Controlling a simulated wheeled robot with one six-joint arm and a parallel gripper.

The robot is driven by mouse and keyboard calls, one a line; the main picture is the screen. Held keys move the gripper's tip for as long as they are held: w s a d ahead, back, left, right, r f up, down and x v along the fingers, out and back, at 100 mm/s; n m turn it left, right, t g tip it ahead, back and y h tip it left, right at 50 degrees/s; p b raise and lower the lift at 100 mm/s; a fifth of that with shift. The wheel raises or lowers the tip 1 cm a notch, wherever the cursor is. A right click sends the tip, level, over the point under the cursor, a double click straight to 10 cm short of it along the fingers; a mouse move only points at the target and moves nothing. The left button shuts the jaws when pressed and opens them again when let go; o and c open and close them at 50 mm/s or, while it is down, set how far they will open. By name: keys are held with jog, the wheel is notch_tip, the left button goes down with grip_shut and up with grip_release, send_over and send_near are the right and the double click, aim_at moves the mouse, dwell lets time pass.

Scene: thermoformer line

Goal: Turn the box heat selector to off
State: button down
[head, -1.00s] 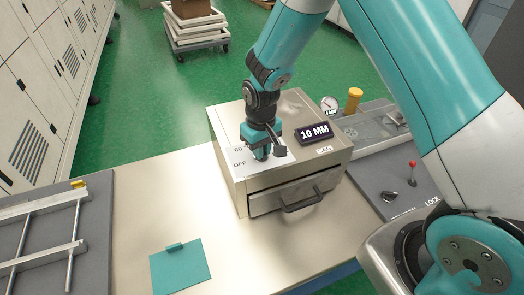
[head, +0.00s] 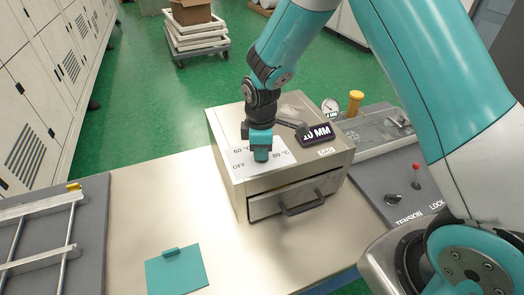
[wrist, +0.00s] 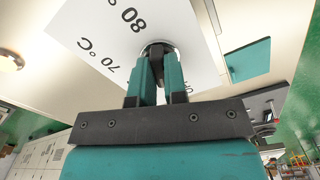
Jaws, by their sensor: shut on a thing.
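The cream heater box (head: 225,130) stands on the bench, with a white dial plate (head: 243,174) on its top marked OFF, 60 °C and 80 °C. My gripper (head: 262,156) points straight down over the plate, its fingertips at the selector. In the wrist view the fingers of my gripper (wrist: 157,75) are shut on the dark selector knob (wrist: 158,47), which has a shiny round base. The marks 80 and 70 °C show beside it on the plate (wrist: 100,40). The fingers hide most of the knob, so I cannot tell which mark it points to.
A drawer with a dark handle (head: 303,205) is at the box's front. A teal sheet (head: 177,272) lies on the bench (head: 135,200), and a metal frame (head: 40,262) is at the left.

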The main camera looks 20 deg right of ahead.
jog(key=shift+w+n+b, duration=0.1)
jog(key=shift+n+b, duration=0.2)
jog(key=shift+n, duration=1.9)
jog(key=c, duration=1.2)
grip_release()
jog(key=shift+o, duration=0.2)
notch_tip(320, 180, up, 18)
jog(key=b, duration=0.3)
jog(key=shift+f, duration=0.25)
jog(key=s+a+m+y, duration=0.2)
jog(key=s+m, duration=0.3)
jog(key=s, duration=0.7)
jog(key=s+a+m+y, duration=0.2)
jog(key=s+m, duration=0.4)
jog(key=s, duration=0.7)
jog(key=shift+a+r, duration=0.25)
jog(key=shift+r, duration=0.2)
